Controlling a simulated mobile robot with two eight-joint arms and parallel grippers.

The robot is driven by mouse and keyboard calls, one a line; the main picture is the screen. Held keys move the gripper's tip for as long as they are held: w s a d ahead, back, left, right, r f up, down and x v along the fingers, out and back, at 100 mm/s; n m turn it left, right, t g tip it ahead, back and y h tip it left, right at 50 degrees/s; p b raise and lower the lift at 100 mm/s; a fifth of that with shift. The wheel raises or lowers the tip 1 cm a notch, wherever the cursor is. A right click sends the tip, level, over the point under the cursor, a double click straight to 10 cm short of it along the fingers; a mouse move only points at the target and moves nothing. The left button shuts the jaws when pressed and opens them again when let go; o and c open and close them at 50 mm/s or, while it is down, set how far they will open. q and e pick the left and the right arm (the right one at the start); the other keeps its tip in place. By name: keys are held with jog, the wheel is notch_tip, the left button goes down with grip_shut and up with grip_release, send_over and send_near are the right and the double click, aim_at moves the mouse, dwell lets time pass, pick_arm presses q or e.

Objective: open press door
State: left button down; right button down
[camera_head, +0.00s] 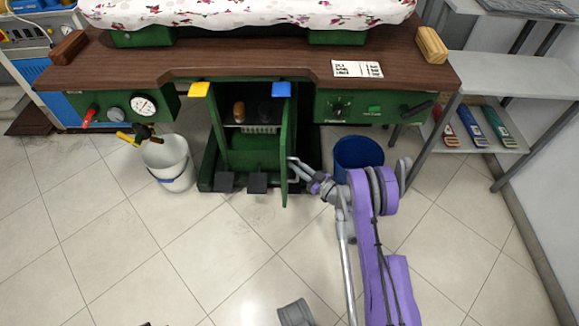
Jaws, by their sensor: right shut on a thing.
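The press is a green cabinet under a brown wooden top (250,58). Its press door (284,165) is a narrow green panel, seen nearly edge-on at the right side of the central opening. It stands swung out, so the inside of the cabinet (250,150) shows. My right gripper (295,166), at the end of the purple arm, is shut on the door's metal handle (291,172) on the door's right face. The fingertips are small and partly hard to make out. My left gripper is not in view.
A blue bin (358,155) stands close to my right wrist. A white bucket (168,163) stands left of the opening. Two dark pedals (257,184) lie at the cabinet's foot. A grey shelf (515,75) stands at the right. The tiled floor in front is mostly free.

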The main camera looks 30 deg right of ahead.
jog(key=shift+d, duration=0.4)
jog(key=c, duration=0.8)
grip_release()
jog(key=shift+a, duration=0.1)
jog(key=shift+c, duration=0.2)
jog(key=shift+s, duration=0.1)
jog(key=p+v, duration=0.1)
jog(key=v, duration=0.6)
jog(key=shift+s, duration=0.15)
jog(key=shift+r, duration=0.15)
